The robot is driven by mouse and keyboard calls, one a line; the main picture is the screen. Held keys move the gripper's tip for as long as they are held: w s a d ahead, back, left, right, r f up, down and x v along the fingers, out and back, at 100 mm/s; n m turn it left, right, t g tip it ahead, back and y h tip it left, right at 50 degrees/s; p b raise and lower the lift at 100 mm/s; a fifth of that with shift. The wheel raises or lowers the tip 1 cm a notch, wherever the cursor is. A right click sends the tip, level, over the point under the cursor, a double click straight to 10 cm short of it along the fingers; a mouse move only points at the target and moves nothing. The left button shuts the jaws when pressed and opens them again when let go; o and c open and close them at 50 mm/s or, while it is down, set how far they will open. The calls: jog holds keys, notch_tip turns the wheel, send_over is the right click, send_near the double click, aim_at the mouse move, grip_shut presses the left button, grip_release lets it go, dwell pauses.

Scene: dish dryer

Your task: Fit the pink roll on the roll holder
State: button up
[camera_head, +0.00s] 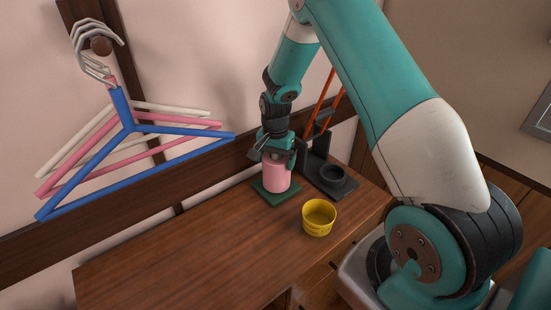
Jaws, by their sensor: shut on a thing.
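The pink roll (277,178) is upright over a dark green square base (259,190) on the wooden counter. This base looks like the roll holder; any post on it is hidden by the roll. My gripper (278,156) points down and is shut on the top of the pink roll. The roll's lower end overlaps the base in the picture. I cannot tell whether it rests on the base or is a little above it.
A yellow cup (319,218) stands in front of the base. A black stand (317,155) with a round holder and orange sticks (322,98) is close on the right. Hangers (128,125) hang on the wall at left. The counter's left (160,255) is clear.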

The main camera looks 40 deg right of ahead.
jog(key=shift+f, duration=0.25)
jog(key=o, duration=0.9)
notch_tip(320, 180, up, 18)
jog(key=b, duration=0.2)
jog(key=shift+f+b, duration=0.25)
jog(key=shift+b, duration=0.05)
